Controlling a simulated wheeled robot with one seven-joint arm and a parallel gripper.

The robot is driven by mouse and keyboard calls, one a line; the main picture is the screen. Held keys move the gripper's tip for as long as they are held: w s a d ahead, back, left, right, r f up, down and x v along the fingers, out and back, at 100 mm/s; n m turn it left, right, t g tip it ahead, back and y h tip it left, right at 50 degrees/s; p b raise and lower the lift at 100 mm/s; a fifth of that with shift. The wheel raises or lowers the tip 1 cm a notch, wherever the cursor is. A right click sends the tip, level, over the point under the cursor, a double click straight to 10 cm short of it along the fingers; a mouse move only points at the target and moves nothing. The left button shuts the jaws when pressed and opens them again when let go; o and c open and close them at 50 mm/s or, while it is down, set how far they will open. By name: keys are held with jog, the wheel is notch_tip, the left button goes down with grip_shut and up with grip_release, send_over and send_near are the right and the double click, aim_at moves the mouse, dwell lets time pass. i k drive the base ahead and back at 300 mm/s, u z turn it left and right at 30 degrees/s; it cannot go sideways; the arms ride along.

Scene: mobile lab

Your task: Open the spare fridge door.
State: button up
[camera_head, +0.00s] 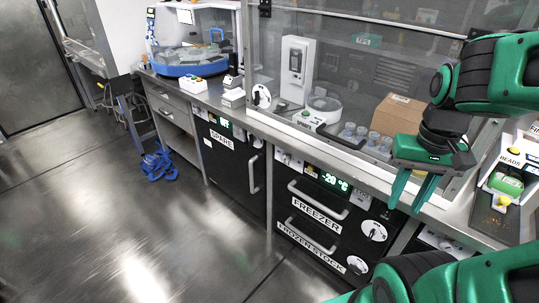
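The spare fridge (225,168) is built in under the bench, left of the freezer. Its black door carries a "SPARE" label (221,139) and looks closed. Its upright metal handle (254,174) is near the door's right edge. My gripper (406,207) is at the right, pointing down, with its two green fingers apart and nothing between them. In the picture it is to the right of the fridge handle and well apart from it, in front of the bench edge.
The freezer (330,215) has two drawers with bar handles. A cardboard box (397,115) and several small cups stand on the bench (290,118). Blue straps or tubing (158,164) lie on the floor at left. The floor before the fridge is clear.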

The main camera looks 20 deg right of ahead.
aim_at(239, 170)
jog(key=u, duration=0.25)
jog(key=i, duration=1.2)
jog(key=u, duration=0.55)
